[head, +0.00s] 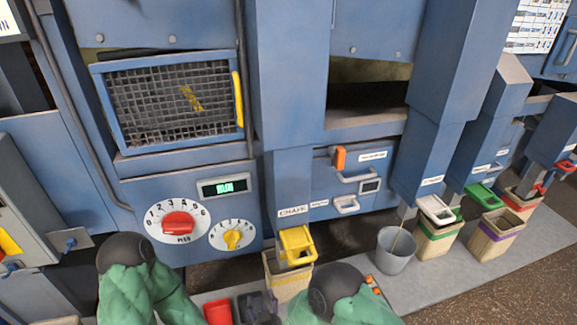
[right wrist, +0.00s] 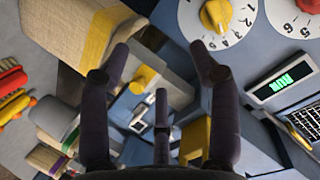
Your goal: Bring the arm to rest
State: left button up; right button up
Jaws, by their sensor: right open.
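My green left arm (head: 140,285) shows at the lower left of the head view. The left gripper itself is out of the picture.
A yellow chute flap (head: 297,244) hangs above a yellow-banded bin (head: 287,277) close to my right gripper. A red container (head: 218,312) is just left of it. A grey bucket (head: 395,250) stands farther right. The dial panel (head: 185,210) is behind.

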jog(key=s+d+f+g+h+p, duration=0.1)
jog(key=s+d+f+g, duration=0.3)
jog(key=d+f+g, duration=0.45)
jog(key=s+d+f+g, duration=0.1)
jog(key=s+d+g, duration=0.1)
jog(key=s+d, duration=0.2)
jog(key=s+d+f+g+y+p, duration=0.1)
jog(key=s+d, duration=0.4)
jog(key=s, duration=0.5)
jog(key=shift+s+d+f+m+g, duration=0.15)
jog(key=shift+s+f+m+g, duration=0.25)
jog(key=shift+g, duration=0.75)
jog(key=shift+w, duration=0.3)
